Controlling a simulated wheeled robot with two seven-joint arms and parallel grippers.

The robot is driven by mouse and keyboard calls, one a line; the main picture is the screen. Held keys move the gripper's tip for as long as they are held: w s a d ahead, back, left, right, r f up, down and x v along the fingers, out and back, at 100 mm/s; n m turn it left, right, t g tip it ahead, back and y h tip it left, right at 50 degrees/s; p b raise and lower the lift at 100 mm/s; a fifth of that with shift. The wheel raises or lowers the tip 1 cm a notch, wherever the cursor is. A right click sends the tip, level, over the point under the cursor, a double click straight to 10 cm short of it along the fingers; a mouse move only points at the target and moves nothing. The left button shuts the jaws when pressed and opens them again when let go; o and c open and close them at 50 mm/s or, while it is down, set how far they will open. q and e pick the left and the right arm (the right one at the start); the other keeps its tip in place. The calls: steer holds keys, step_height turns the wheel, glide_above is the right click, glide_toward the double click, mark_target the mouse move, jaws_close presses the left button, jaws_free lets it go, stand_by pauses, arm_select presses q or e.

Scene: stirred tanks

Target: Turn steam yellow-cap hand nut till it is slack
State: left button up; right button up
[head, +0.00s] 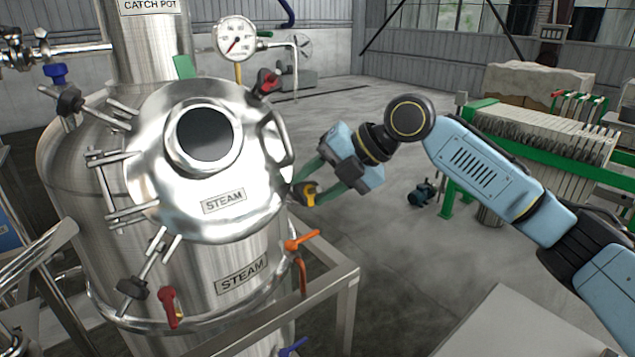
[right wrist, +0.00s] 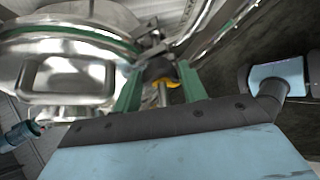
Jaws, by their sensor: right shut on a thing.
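The steel tank labelled STEAM (head: 243,268) stands at the left of the head view, with its round lid (head: 250,175) and dark sight glass facing me. The yellow-cap hand nut (head: 308,194) sits at the right edge of the lid. My right gripper (head: 316,186) reaches it from the right and is shut on it, its green fingers on either side. In the right wrist view the nut (right wrist: 162,78) shows between the two green fingers, a dark knob with yellow and a metal rod below it. My left gripper is not in view.
Other hand nuts sit around the lid: a red one (head: 267,82), a dark one (head: 69,101) and a lower dark one (head: 131,289). An orange handle (head: 301,241) projects just below my right gripper. A metal frame (head: 340,300) surrounds the tank.

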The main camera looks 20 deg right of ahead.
steer(key=shift+f, duration=0.1)
steer(key=o, duration=1)
steer(key=shift+a, duration=0.1)
steer(key=b+v, duration=0.3)
steer(key=v, duration=1)
steer(key=shift+r, duration=0.25)
